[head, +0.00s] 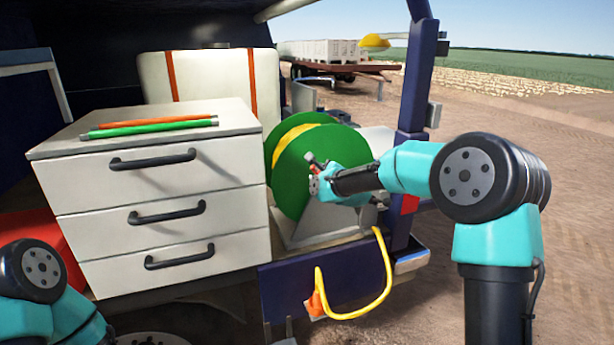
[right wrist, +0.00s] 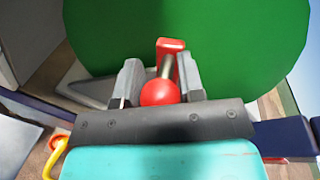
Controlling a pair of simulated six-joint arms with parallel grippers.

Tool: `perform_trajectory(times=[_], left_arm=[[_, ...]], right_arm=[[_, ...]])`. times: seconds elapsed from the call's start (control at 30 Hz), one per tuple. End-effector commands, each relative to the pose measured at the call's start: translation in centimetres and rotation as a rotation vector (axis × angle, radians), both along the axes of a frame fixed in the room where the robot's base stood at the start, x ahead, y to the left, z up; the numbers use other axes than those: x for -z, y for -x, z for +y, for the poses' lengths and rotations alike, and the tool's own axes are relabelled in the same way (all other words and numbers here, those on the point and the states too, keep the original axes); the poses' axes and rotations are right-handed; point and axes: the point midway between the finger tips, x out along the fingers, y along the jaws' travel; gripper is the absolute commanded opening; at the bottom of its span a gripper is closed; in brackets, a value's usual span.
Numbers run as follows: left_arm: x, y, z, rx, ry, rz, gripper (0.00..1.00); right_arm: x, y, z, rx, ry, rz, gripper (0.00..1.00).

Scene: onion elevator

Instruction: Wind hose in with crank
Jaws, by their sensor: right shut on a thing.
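The green hose reel (head: 310,170) stands on the vehicle's bed right of the drawer cabinet, with yellow hose (head: 287,142) wound between its discs. A length of yellow hose (head: 388,280) hangs in a loop over the bed's edge and ends in an orange fitting (head: 317,303). My right gripper (head: 318,180) is at the reel's near face, shut on the crank (head: 311,158). In the right wrist view, the crank's red ball knob (right wrist: 160,92) and metal shaft sit between the fingers, and its red arm (right wrist: 171,45) shows behind. My left gripper is out of view; only my left arm shows at lower left.
The white drawer cabinet (head: 160,215) stands close left of the reel, with an orange and a green rod on top. A dark blue post (head: 415,80) rises behind my right arm. A white tank (head: 205,80) with orange straps is behind. Open dirt ground lies to the right.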

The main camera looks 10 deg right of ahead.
Motion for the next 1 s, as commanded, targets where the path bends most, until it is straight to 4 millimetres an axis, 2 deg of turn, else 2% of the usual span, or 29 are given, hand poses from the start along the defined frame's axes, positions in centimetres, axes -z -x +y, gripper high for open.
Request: perform_trajectory(times=[0.27, 0.3, 0.53, 0.83, 1.0], left_arm=[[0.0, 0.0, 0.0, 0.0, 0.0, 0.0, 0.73], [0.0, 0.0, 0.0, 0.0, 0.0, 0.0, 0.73], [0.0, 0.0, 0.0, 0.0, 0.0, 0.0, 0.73], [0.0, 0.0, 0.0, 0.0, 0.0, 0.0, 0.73], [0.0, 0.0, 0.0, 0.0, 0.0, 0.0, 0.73]], right_arm=[[0.0, 0.0, 0.0, 0.001, 0.0, -0.001, 0.0], [0.0, 0.0, 0.0, 0.0, 0.0, 0.0, 0.38], [0.0, 0.0, 0.0, 0.0, 0.0, 0.0, 0.6], [0.0, 0.1, 0.0, 0.0, 0.0, 0.0, 0.6], [-0.2, 1.1, -0.2, 0.0, 0.001, 0.0, 0.6]])
